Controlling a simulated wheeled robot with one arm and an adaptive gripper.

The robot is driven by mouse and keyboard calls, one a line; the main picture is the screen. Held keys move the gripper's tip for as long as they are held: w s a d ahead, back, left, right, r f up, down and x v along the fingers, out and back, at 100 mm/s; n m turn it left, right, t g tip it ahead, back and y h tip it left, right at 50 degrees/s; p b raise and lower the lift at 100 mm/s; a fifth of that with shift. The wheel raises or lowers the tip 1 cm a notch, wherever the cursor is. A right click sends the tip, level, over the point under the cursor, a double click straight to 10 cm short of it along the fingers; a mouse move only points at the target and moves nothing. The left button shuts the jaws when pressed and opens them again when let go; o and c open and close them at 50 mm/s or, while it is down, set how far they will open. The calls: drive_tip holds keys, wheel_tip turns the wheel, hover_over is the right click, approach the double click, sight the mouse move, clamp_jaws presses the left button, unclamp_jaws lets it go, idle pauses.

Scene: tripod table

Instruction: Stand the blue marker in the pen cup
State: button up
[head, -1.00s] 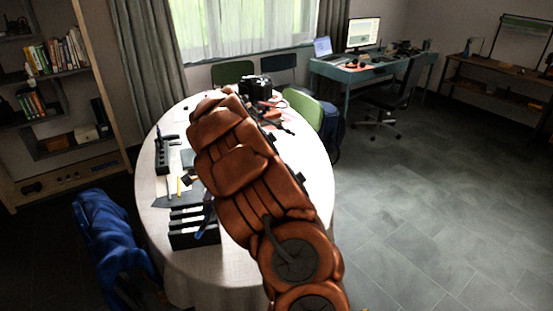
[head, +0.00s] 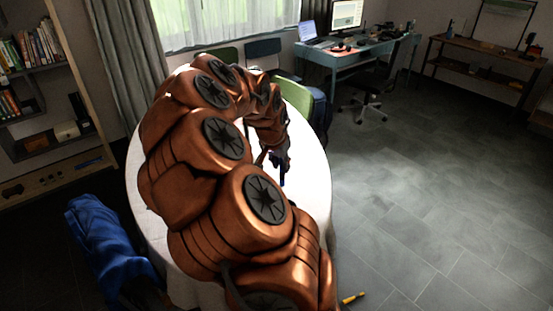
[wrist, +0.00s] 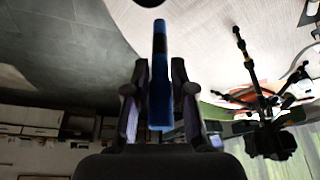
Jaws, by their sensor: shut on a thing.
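The blue marker (wrist: 160,100) is between the two fingers of my gripper (wrist: 159,78) in the wrist view, its long axis running up the picture and its far end past the fingertips. In the head view the marker (head: 282,176) hangs roughly upright below my gripper (head: 278,158), over the right part of the white round table (head: 312,190). I cannot make out the pen cup in the head view, where my arm hides much of the table. A dark rounded edge at the top of the wrist view is too cut off to name.
A black tripod (wrist: 262,105) stands on the table at the right of the wrist view. A green chair (head: 297,95) is behind the table and a blue-draped chair (head: 100,235) at its left. A yellow pen-like thing (head: 353,298) shows at lower right. Floor at right is clear.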

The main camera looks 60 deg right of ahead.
sight(282, 180)
drive_tip(key=shift+s+d+f+b, duration=0.1)
drive_tip(key=shift+d+f+b, duration=0.05)
drive_tip(key=shift+f+b, duration=2.85)
wheel_tip(282, 180, down, 8)
drive_tip(key=b, duration=0.2)
drive_tip(key=shift+r, duration=0.1)
drive_tip(key=o, duration=1)
drive_tip(key=v, duration=1.2)
